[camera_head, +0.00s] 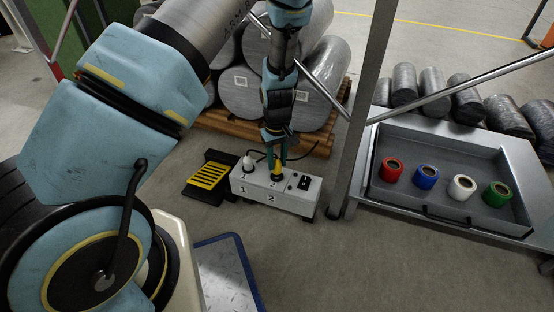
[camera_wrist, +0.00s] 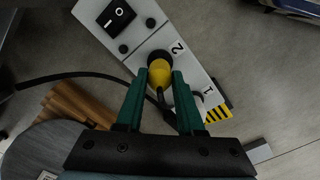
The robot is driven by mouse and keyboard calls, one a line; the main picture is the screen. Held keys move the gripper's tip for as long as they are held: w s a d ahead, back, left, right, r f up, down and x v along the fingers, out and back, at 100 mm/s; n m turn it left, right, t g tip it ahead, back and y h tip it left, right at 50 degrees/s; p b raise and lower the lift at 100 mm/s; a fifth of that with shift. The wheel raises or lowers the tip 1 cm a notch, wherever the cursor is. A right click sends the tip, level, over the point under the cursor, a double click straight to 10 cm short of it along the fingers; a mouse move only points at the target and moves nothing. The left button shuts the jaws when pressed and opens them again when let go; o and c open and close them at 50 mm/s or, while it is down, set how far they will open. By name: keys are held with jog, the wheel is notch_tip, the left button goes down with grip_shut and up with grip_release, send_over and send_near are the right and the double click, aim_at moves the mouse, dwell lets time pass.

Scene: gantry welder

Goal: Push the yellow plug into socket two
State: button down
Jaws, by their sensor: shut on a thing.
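The yellow plug (camera_head: 277,174) stands upright at socket two of the grey socket box (camera_head: 244,186), just above the printed 2. In the wrist view the yellow plug (camera_wrist: 160,74) sits over the socket's dark ring; I cannot tell how deep it is in. My gripper (camera_head: 277,160) reaches down from above, its green fingers shut on the plug. In the wrist view my gripper's fingertips (camera_wrist: 160,78) flank the plug, with its dark cable running back between the fingers. A white plug (camera_head: 248,164) stands at socket one, left of the yellow plug.
A black rocker switch (camera_head: 304,183) is on the box's right end. A black pedal with yellow stripes (camera_head: 209,175) lies to the left. A metal post (camera_head: 367,90) stands close to the right, beside a tray (camera_head: 420,200) of coloured rolls. Large wrapped cylinders (camera_head: 240,92) lie on a pallet behind.

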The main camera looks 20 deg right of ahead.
jog(key=shift+f+b, duration=0.35)
jog(key=shift+f, duration=0.55)
jog(key=shift+c, duration=2.2)
grip_release()
